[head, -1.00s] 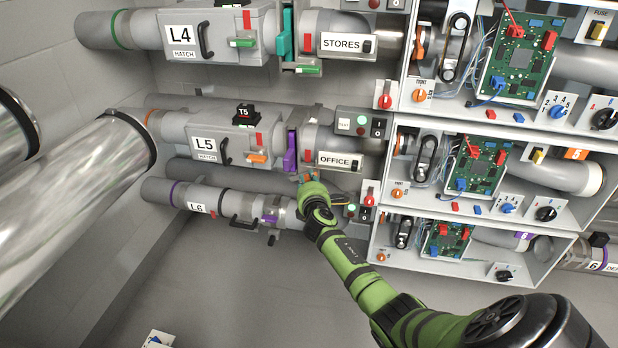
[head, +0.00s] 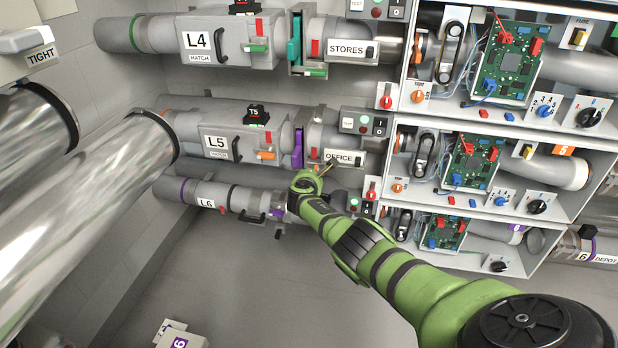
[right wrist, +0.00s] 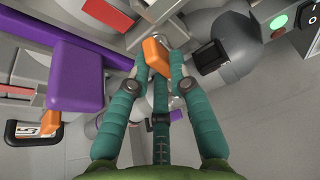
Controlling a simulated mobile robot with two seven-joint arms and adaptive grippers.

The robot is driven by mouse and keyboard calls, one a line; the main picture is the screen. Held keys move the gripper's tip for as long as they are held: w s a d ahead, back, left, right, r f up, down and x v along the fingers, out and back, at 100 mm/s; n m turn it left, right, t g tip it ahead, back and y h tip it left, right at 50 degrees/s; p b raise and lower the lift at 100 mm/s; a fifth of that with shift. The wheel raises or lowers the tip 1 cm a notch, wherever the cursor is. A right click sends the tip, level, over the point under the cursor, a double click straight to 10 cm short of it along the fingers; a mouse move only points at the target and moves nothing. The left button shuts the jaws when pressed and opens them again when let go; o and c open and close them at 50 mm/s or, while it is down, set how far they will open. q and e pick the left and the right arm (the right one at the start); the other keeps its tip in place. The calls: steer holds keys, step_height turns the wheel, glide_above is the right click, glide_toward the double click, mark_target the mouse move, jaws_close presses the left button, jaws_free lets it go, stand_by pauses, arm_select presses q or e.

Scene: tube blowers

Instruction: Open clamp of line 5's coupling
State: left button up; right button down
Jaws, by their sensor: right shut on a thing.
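Line 5's pipe (head: 190,111) carries an L5 hatch box (head: 232,132), a purple plate (head: 298,149) and an OFFICE label (head: 339,157). My right gripper (head: 318,174), on the green arm from the lower right, is just below the label, beside the purple plate. In the right wrist view its teal fingers (right wrist: 157,68) are shut on an orange clamp lever (right wrist: 156,56). The purple plate shows left of the fingers (right wrist: 76,72). The clamp's body is partly hidden behind the fingers. My left gripper is not in view.
The L6 pipe (head: 174,187) runs close below my right gripper. An orange hatch handle (head: 266,155) sits left of the purple plate. Shelves with green circuit boards (head: 474,162) stand to the right. Shiny thick pipes (head: 95,210) cross the left side. The floor below is mostly open.

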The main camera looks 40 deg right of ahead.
steer(key=shift+n+g+h+b, duration=0.3)
steer(key=shift+n, duration=0.4)
steer(key=c, duration=1.4)
jaws_free()
steer(key=shift+a, duration=0.25)
steer(key=s+a, duration=0.8)
steer(key=a, duration=0.1)
steer(key=shift+s+a+r, duration=0.15)
steer(key=shift+s+a, duration=0.05)
steer(key=shift+a, duration=0.15)
